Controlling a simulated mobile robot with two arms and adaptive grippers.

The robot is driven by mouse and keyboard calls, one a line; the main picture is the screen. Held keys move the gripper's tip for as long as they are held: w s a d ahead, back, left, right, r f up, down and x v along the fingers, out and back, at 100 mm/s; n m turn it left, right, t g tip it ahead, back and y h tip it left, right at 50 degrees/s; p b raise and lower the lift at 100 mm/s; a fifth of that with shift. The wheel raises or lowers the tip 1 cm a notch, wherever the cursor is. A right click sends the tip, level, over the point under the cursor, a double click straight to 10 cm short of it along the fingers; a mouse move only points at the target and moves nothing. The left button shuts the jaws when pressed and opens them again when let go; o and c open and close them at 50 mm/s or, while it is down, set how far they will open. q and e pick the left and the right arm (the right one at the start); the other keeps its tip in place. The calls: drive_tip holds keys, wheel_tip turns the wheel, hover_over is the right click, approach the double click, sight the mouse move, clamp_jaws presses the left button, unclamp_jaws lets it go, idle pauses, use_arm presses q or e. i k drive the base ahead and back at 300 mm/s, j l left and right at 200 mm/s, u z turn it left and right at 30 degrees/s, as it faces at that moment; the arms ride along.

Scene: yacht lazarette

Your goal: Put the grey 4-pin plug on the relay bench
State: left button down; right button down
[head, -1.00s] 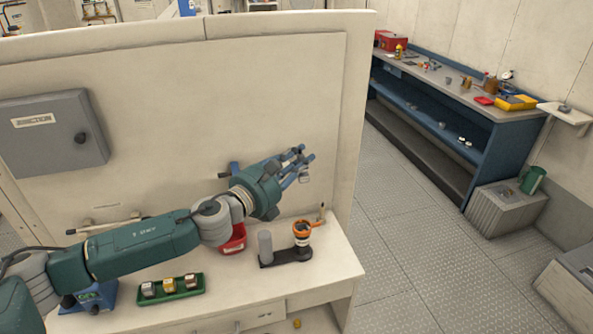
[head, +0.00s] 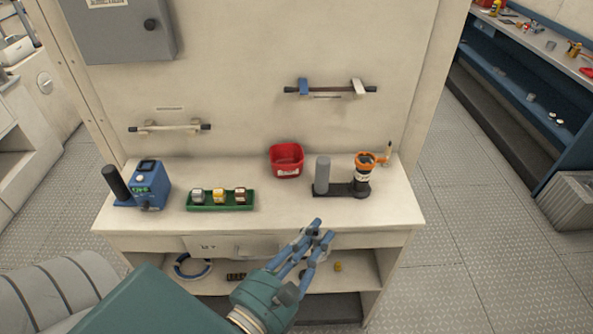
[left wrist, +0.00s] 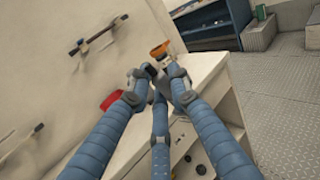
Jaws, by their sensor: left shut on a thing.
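My left gripper (head: 318,236) is shut in front of the cream bench (head: 285,215), near its front edge in the picture. In the left wrist view its fingers (left wrist: 156,76) close on a small grey thing (left wrist: 150,70), which looks like the grey plug. It is mostly hidden by the fingers, and its pins cannot be made out. A green tray (head: 220,207) on the bench holds a grey, a yellow and a brown block. No label shows which bench is the relay bench. My right gripper is not in view.
On the bench stand a blue device (head: 150,188), a red bin (head: 286,160) and a dark stand (head: 345,190) with a grey cylinder and an orange-topped holder. Bare top lies between tray and stand. Rails are on the wall above. A blue workbench (head: 520,85) stands far right.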

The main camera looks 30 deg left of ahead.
sight(275, 206)
drive_tip(key=i+l+u, duration=0.15)
drive_tip(key=l, duration=0.4)
drive_tip(key=l+u, duration=0.15)
drive_tip(key=l, duration=0.35)
drive_tip(key=u, duration=0.9)
